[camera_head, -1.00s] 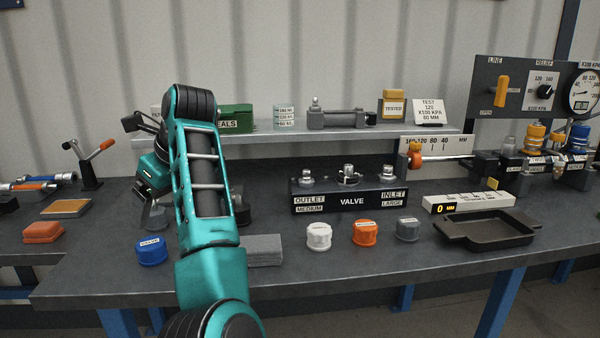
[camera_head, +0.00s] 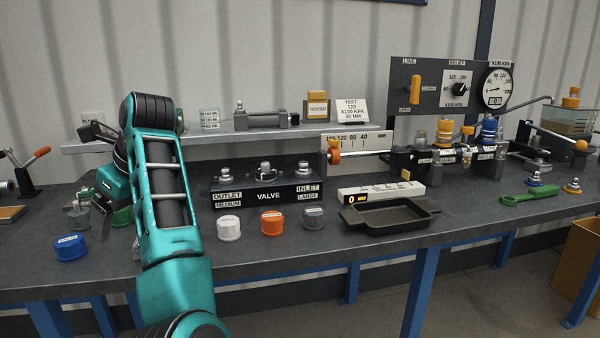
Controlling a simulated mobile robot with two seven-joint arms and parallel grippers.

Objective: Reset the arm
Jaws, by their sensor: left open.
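My left arm is teal and black. It rises from the bottom of the head view to a raised elbow, then bends back behind itself. The forearm partly hides the wrist. My right gripper is not in view.
The bench (camera_head: 290,255) holds a valve block (camera_head: 268,198), a blue cap (camera_head: 70,247), white (camera_head: 228,228), orange (camera_head: 271,222) and grey (camera_head: 313,218) caps, and a dark tray (camera_head: 388,217). A shelf (camera_head: 225,138) runs behind. A gauge panel (camera_head: 430,85) stands right.

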